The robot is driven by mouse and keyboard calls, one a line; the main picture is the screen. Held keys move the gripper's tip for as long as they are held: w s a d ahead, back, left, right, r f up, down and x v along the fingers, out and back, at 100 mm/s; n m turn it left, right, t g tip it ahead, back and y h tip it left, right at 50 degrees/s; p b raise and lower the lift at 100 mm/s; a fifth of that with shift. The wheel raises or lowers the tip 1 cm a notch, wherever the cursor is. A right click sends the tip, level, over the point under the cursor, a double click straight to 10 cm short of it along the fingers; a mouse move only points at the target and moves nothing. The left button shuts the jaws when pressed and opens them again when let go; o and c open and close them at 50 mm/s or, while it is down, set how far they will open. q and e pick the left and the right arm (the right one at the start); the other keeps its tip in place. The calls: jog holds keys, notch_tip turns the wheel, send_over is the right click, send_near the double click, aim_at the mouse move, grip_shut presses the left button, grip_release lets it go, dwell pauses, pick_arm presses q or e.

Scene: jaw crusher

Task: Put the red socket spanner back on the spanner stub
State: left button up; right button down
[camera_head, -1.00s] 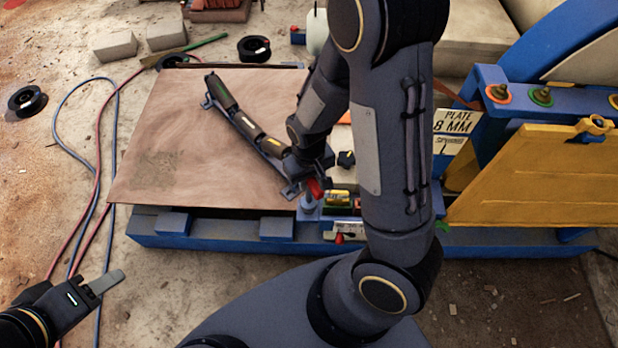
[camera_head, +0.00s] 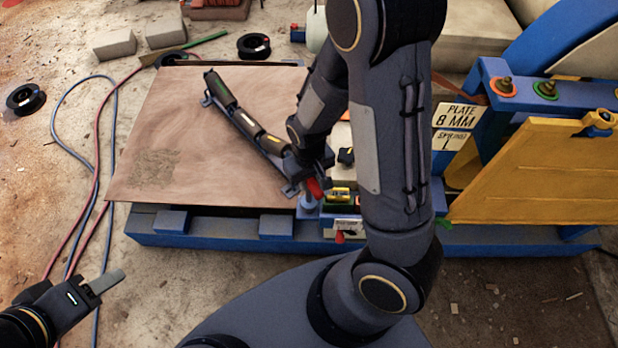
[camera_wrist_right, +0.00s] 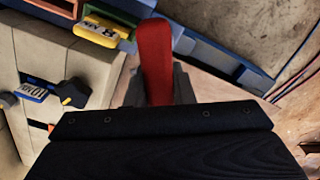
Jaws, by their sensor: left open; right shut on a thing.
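The red socket spanner (camera_head: 314,187) is held in my right gripper (camera_head: 318,176), low over the blue base at the right edge of the brown plate. In the right wrist view the red spanner (camera_wrist_right: 154,60) stands out between the jaws, which are mostly hidden behind the dark gripper body. A small blue-grey post (camera_head: 309,202), perhaps the spanner stub, shows just below the spanner. I cannot tell whether they touch. My left gripper (camera_head: 97,285) is open and empty at the lower left, over the floor.
A yellow tag (camera_head: 338,194) and coloured slots sit right of the spanner; the tag also shows in the right wrist view (camera_wrist_right: 101,30). A black rail (camera_head: 243,120) lies across the brown plate (camera_head: 185,130). A yellow panel (camera_head: 540,170) stands at right. Hoses (camera_head: 97,170) cross the left floor.

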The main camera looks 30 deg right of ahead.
jog(key=shift+f+b, duration=0.3)
jog(key=shift+f, duration=0.15)
jog(key=c, duration=1.2)
grip_release()
jog(key=shift+o, duration=0.2)
notch_tip(320, 180, up, 8)
jog(key=shift+f+p, duration=0.1)
jog(key=shift+p, duration=0.65)
jog(key=s+a+r+m+t+y, duration=0.1)
jog(key=s+r+t+y, duration=0.2)
jog(key=s+r, duration=0.8)
notch_tip(320, 180, up, 4)
jog(key=t, duration=0.2)
jog(key=shift+s+t+y, duration=0.3)
jog(key=shift+s+y, duration=0.05)
jog(key=shift+y, duration=0.05)
